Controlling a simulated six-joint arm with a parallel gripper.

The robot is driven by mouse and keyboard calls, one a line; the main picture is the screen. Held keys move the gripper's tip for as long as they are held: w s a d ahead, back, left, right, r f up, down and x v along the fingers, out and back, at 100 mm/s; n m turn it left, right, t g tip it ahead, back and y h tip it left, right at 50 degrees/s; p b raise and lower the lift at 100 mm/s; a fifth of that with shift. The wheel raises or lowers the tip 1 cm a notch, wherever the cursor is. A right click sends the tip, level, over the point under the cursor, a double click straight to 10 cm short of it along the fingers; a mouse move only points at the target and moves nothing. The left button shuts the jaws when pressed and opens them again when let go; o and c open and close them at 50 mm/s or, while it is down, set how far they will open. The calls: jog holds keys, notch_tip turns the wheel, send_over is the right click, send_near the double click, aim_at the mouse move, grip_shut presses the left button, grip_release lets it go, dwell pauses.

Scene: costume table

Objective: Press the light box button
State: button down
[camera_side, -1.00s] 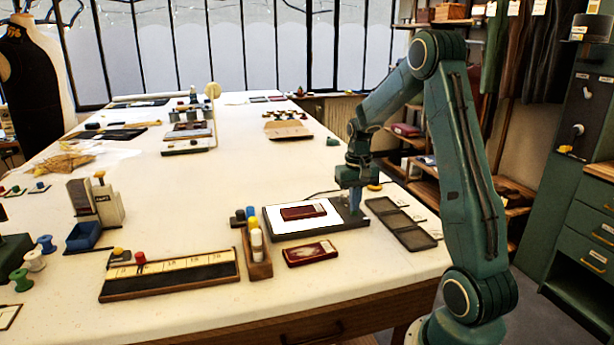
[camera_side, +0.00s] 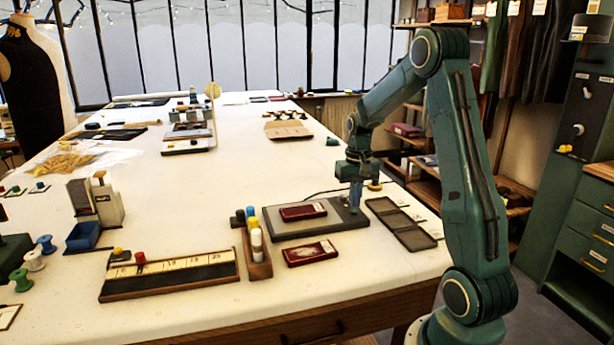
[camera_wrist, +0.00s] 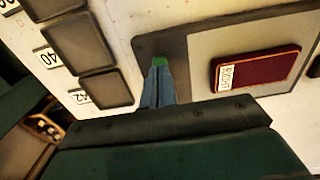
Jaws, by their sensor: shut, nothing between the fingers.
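The light box (camera_side: 300,228) is a flat dark slab with a grey, unlit panel near the table's right edge. A dark red case (camera_side: 303,212) with a pale label lies on its panel; it also shows in the wrist view (camera_wrist: 262,72). My gripper (camera_side: 355,207) points down over the right end of the light box, its fingers shut with nothing between them. In the wrist view a green button (camera_wrist: 159,61) on the dark border shows right at my fingertips. I cannot tell whether the fingertips touch it.
A second dark red case (camera_side: 311,253) lies in front of the light box. A wooden holder with bottles (camera_side: 257,262) stands to its left. A dark tray with compartments (camera_side: 402,222) lies to the right of my gripper. A long ruled board (camera_side: 170,276) lies at front left.

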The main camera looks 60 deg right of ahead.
jog(key=shift+r, duration=2.6)
jog(key=s+a+r+n+t+h, duration=0.15)
jog(key=a+r, duration=0.25)
jog(key=a, duration=0.5)
jog(key=a+r+n+t+y, duration=0.1)
jog(key=a+r+n, duration=0.2)
jog(key=a+r, duration=0.35)
jog(key=s+a+f+n+t, duration=0.1)
jog(key=s+a+n+t, duration=0.2)
jog(key=s+a, duration=0.8)
jog(key=a+n, duration=0.1)
jog(key=a, duration=0.2)
jog(key=shift+s+a+f, duration=0.2)
jog(key=shift+s+a, duration=0.05)
jog(key=shift+a, duration=0.1)
jog(key=shift+n, duration=0.25)
